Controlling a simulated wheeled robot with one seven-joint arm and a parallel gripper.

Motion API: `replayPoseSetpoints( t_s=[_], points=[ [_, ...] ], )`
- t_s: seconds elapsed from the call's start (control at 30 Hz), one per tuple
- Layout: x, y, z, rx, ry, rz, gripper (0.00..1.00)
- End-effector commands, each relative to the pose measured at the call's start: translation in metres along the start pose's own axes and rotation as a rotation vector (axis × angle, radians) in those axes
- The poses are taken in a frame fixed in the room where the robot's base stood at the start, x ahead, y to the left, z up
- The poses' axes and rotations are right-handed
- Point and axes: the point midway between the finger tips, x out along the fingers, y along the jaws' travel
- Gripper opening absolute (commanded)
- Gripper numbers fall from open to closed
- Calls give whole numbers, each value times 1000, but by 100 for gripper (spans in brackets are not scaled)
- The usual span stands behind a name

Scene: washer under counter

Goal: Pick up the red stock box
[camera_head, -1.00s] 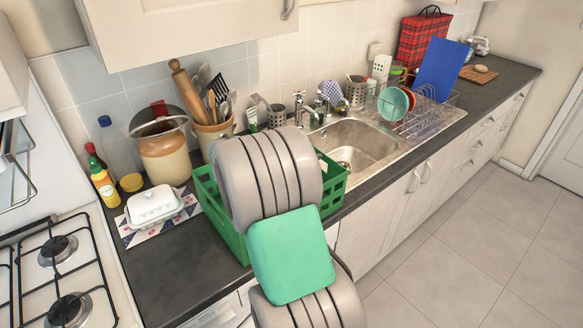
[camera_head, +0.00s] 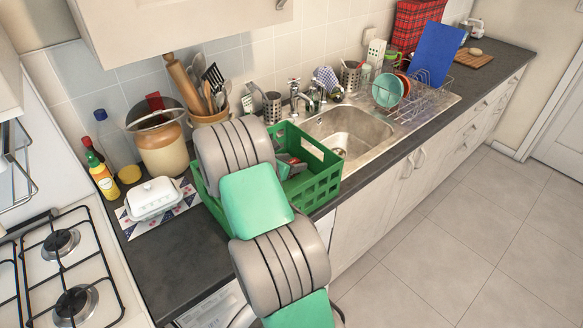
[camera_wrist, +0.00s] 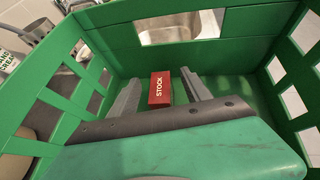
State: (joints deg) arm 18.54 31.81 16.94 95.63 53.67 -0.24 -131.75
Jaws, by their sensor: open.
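The red stock box (camera_wrist: 159,89), with white "STOCK" lettering, lies inside the green crate (camera_wrist: 190,56) in the wrist view. My gripper (camera_wrist: 160,77) is open, with its two grey fingers reaching into the crate, one on each side of the box. Gaps show between the box and the fingers.
The sink (camera_head: 352,128) and a dish rack (camera_head: 430,100) are to the right of the crate. A white butter dish (camera_head: 153,198), a large jar (camera_head: 163,148) and a utensil pot (camera_head: 211,118) stand left and behind. The crate walls surround my gripper closely.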

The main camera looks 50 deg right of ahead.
Motion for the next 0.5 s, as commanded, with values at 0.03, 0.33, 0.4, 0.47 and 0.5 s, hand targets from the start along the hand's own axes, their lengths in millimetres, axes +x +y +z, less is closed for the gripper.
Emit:
replayPoseSetpoints(
  t_s=[0.03,0.33,0.4,0.47,0.5],
  points=[
    [0,0,0,0,0,0,57],
    [-1,0,-1,0,0,1,35],
    [-1,0,-1,0,0,1,29],
    [-1,0,-1,0,1,1,24],
    [-1,0,-1,0,1,1,21]
  ],
)
